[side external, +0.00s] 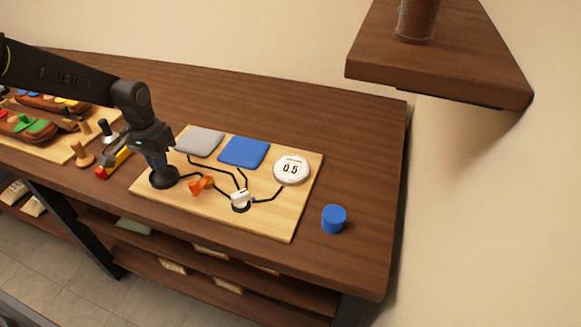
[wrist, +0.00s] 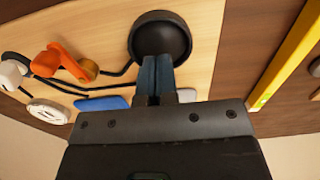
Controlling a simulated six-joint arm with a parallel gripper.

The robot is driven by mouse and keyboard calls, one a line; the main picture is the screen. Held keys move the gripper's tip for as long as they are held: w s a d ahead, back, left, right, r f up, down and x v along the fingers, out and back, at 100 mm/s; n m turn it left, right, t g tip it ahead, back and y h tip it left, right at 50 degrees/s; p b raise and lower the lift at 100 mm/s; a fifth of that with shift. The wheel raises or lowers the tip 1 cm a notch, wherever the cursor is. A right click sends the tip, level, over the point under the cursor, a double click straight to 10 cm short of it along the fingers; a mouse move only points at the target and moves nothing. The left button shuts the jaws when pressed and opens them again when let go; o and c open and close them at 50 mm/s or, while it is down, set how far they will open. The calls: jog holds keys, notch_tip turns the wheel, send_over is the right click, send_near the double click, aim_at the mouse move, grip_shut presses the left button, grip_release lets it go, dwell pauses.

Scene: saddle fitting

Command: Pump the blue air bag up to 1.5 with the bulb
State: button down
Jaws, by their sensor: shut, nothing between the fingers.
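The blue air bag (side external: 243,151) lies flat on the pale wooden board (side external: 268,222); its edge also shows in the wrist view (wrist: 102,103). The round white gauge (side external: 291,170) to its right reads 0.5. The black bulb (side external: 164,178) sits at the board's left end, and in the wrist view it is a black round cup (wrist: 160,38). My gripper (side external: 158,168) is shut and empty, with its fingertips right over the bulb. I cannot tell whether they touch it. An orange valve lever (side external: 202,186) and a white valve (side external: 240,198) sit along the black hoses.
A grey bag (side external: 200,142) lies left of the blue one. A blue cylinder (side external: 334,218) stands right of the board. A yellow tool (side external: 113,162) and wooden pegs (side external: 84,155) lie to the left. A wooden shelf (side external: 440,55) overhangs at upper right. The table's right end is mostly clear.

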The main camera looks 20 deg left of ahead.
jog(key=shift+r, duration=2.05)
jog(key=shift+f, duration=0.1)
jog(key=shift+f, duration=1.95)
jog(key=shift+r, duration=2.05)
jog(key=shift+f, duration=0.1)
